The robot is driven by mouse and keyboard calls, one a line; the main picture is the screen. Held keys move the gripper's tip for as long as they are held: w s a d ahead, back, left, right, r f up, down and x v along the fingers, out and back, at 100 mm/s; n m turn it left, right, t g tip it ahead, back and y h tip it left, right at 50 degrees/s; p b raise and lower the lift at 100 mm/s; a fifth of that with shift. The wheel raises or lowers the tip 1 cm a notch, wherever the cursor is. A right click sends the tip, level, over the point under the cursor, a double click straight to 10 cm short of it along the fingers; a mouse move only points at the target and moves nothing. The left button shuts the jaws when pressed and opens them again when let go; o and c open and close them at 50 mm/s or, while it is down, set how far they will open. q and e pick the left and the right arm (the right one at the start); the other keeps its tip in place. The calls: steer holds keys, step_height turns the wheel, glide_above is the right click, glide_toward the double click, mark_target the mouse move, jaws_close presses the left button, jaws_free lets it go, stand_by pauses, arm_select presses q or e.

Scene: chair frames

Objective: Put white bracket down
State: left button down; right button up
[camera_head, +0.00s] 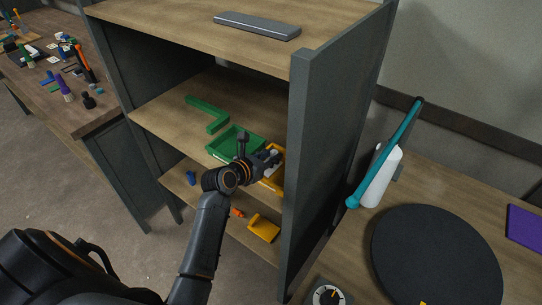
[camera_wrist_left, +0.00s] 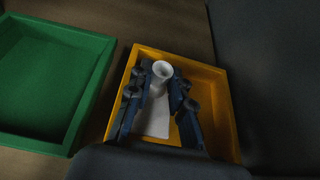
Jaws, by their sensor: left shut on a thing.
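The white bracket (camera_wrist_left: 158,110) shows in the left wrist view, with a round hollow end and a flat part below it. My left gripper (camera_wrist_left: 160,92) is shut on it, one finger on each side. The bracket is over or inside the yellow tray (camera_wrist_left: 217,108); I cannot tell whether it touches the tray floor. In the head view my left gripper (camera_head: 268,160) reaches into the middle shelf at the yellow tray (camera_head: 277,181), and the bracket is mostly hidden there. My right gripper is not in view.
A green tray (camera_wrist_left: 50,80) stands left of the yellow one. A green L-shaped part (camera_head: 208,114) lies behind on the same shelf. The shelf's side panel (camera_head: 318,150) is close on the right. A lower shelf holds a yellow bracket (camera_head: 264,228) and small parts.

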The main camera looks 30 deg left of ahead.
arm_select(q)
steer(key=shift+f, duration=0.1)
steer(key=c, duration=1.5)
jaws_free()
steer(key=v, duration=1.2)
